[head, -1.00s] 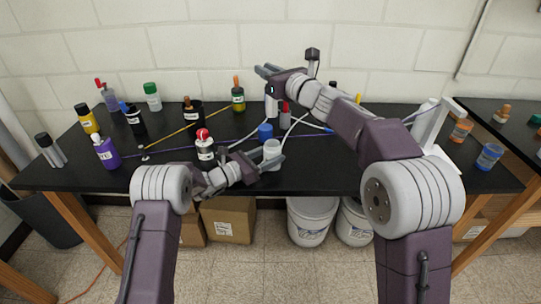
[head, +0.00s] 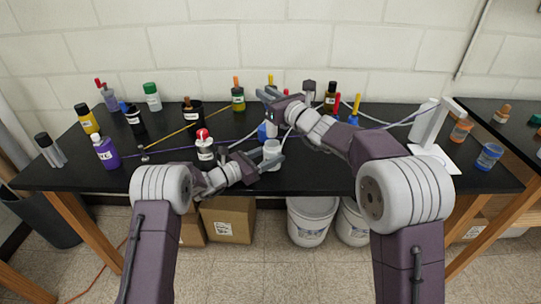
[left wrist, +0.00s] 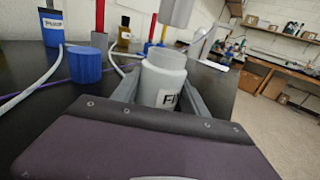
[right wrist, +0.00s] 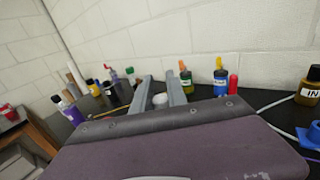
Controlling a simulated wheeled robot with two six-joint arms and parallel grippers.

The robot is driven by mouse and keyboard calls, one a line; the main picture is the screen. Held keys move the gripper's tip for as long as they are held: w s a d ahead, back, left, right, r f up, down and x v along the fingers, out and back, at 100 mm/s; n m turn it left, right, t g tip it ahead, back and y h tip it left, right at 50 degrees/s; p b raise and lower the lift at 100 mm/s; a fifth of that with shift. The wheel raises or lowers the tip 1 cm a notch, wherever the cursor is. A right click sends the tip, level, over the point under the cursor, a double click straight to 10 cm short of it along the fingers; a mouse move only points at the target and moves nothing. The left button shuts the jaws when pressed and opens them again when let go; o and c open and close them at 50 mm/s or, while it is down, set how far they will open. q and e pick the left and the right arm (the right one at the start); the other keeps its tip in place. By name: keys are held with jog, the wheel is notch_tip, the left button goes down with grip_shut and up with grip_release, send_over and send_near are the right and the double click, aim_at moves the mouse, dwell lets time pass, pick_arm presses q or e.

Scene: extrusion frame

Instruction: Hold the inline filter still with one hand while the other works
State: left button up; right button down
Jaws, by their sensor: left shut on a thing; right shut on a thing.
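A white open-necked jar (head: 271,151), with a partly hidden label starting "F", stands near the table's front edge. In the left wrist view the jar (left wrist: 163,78) is upright between the fingers of my left gripper (head: 270,163), which is shut on it. My right gripper (head: 263,95) is above and behind the jar. In the right wrist view it is shut on a small white piece (right wrist: 160,99). A pale grey cylinder (left wrist: 177,12) shows above the jar's mouth, apart from it; it seems to be the held piece, partly cut off by the picture edge.
A blue cap (left wrist: 86,65) sits left of the jar. Thin tubes and cords cross the black table (head: 330,178). A white stand (head: 425,130) is at right.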

jog(key=shift+f, duration=2.65)
jog(key=c, duration=1.3)
grip_release()
jog(key=shift+o, duration=0.2)
jog(key=v, duration=1.2)
pick_arm(q)
jog(key=o, duration=1.6)
jog(key=shift+c, duration=0.2)
